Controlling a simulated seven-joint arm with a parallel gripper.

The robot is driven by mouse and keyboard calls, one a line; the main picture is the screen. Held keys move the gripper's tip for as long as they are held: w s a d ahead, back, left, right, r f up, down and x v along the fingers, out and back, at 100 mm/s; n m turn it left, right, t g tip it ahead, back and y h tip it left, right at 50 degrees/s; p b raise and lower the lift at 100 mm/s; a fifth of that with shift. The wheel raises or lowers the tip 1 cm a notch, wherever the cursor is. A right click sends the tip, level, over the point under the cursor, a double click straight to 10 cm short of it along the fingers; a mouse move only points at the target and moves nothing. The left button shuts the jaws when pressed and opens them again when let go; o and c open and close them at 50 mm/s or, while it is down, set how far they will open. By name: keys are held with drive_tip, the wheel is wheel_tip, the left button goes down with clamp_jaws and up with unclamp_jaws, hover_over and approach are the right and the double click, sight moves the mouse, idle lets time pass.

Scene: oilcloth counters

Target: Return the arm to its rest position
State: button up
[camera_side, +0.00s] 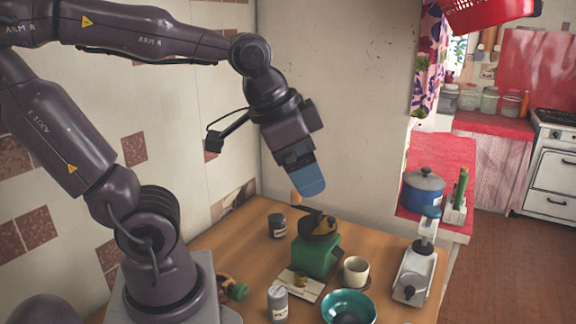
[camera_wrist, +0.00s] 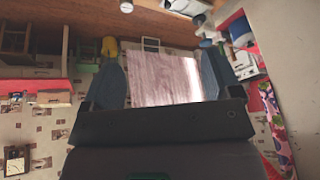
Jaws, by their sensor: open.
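My gripper (camera_side: 310,185) has blue fingers and hangs in the air above the back of the wooden counter (camera_side: 247,240), tilted down to the right. In the side view the fingers overlap, so the gap between them is hidden. In the wrist view my gripper (camera_wrist: 158,66) shows its two blue fingers wide apart, with nothing held between them. A pale pinkish panel (camera_wrist: 165,82) shows beyond the gap. The fingertips appear above the green device (camera_side: 317,257) and apart from it.
On the counter stand a dark can (camera_side: 277,226), a grey can (camera_side: 278,304), a cream cup (camera_side: 356,270), a teal bowl (camera_side: 349,306) and a white device (camera_side: 414,272). A blue pot (camera_side: 423,190) stands on the red counter. The wall (camera_side: 335,100) is behind my gripper.

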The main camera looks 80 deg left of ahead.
drive_tip(key=shift+s+d+r+n+t, duration=0.1)
drive_tip(key=shift+s+d+n+t, duration=0.1)
drive_tip(key=shift+s+n, duration=0.35)
drive_tip(key=shift+s+d+n+t, duration=0.15)
drive_tip(key=shift+s+n, duration=0.1)
drive_tip(key=shift+s, duration=0.45)
